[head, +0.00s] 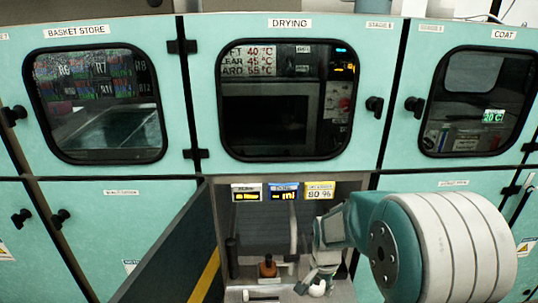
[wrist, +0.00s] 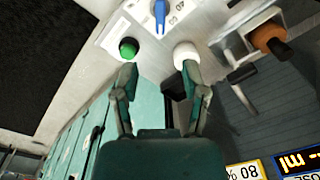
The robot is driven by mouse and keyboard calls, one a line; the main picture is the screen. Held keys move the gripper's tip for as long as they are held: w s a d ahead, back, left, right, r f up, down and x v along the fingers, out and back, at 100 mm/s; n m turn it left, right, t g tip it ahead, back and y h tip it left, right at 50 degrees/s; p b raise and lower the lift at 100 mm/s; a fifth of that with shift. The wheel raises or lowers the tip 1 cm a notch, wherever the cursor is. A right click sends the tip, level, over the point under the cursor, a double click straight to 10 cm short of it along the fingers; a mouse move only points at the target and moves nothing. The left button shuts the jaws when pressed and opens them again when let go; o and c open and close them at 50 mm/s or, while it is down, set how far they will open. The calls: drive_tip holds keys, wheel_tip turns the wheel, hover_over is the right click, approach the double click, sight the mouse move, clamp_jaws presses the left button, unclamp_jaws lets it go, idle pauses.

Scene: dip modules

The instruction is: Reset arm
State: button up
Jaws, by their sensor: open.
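My arm reaches from the right of the head view into an open lower bay, with my gripper (head: 321,277) low inside it. In the wrist view my gripper (wrist: 158,73) has its two fingers spread apart with nothing held between them. A green button (wrist: 128,47) lies just beyond the left fingertip. A white rounded knob (wrist: 187,52) lies just beyond the right fingertip; I cannot tell whether the finger touches it. A blue switch (wrist: 160,16) sits on the pale panel farther ahead.
An orange-brown knob (wrist: 270,38) stands to the right; it also shows in the head view (head: 267,269). An open dark door (head: 172,262) with a yellow stripe borders the bay's left. Displays (head: 284,192) line the bay's top. Teal cabinets with a closed DRYING window (head: 285,105) stand above.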

drive_tip(key=s+r+n+t, duration=0.35)
drive_tip(key=s+r, duration=0.55)
drive_tip(key=r, duration=0.5)
drive_tip(key=s+r+n+t, duration=0.1)
drive_tip(key=s+r+n, duration=0.4)
drive_tip(key=s, duration=0.6)
drive_tip(key=shift+s+r+t, duration=0.25)
drive_tip(key=shift+r+t, duration=0.1)
drive_tip(key=shift+r, duration=0.2)
